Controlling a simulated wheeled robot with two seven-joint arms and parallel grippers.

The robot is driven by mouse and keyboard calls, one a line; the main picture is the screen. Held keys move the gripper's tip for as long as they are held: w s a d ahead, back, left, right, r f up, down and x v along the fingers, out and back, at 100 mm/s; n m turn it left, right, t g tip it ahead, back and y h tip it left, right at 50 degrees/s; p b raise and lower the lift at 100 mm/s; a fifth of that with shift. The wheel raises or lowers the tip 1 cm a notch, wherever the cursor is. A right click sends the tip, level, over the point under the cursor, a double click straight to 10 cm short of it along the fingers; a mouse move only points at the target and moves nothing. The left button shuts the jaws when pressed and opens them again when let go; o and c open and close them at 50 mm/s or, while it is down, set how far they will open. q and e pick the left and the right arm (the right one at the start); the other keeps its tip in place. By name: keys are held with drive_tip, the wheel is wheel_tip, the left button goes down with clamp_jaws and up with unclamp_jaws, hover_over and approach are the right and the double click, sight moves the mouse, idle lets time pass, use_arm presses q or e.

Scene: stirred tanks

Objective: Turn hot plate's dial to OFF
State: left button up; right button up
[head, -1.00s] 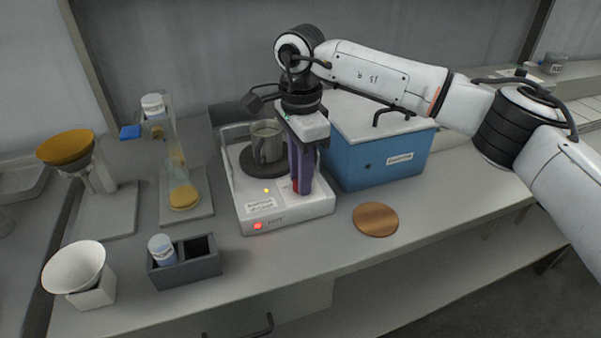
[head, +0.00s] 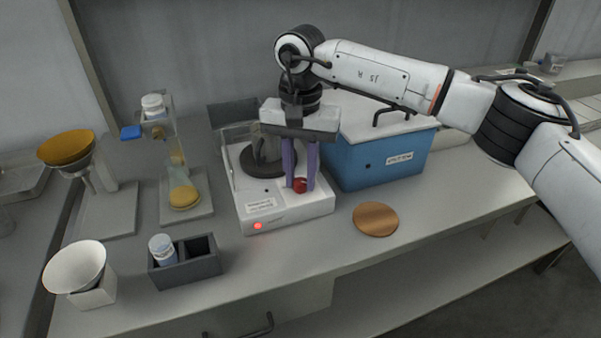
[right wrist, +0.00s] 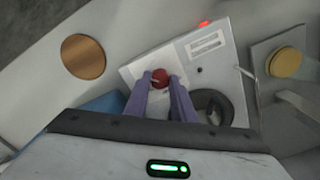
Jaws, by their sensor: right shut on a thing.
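The white hot plate (head: 284,220) stands on the bench in the head view, with a round dark plate (head: 266,170) on top and a red light (head: 257,226) lit on its front. Its red dial (head: 300,186) sits on the top near the right front. My right gripper (head: 299,188) reaches down from above and is shut on the dial, a purple finger on either side. In the right wrist view the red dial (right wrist: 160,77) lies between the fingertips. A metal vessel on the dark plate is partly hidden by my gripper. My left gripper is not in view.
A blue box (head: 385,160) with a white lid stands right of the hot plate. A copper-coloured disc (head: 375,219) lies in front of it. A grey holder (head: 185,266) with a vial and a glass column (head: 180,170) stand to the left.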

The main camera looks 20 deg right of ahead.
sight(300, 181)
drive_tip(key=shift+r+n, duration=0.1)
drive_tip(key=shift+n, duration=1)
drive_tip(key=o, duration=1.1)
drive_tip(key=shift+c, duration=0.2)
wheel_tip(300, 181, up, 10)
drive_tip(key=shift+r, duration=0.15)
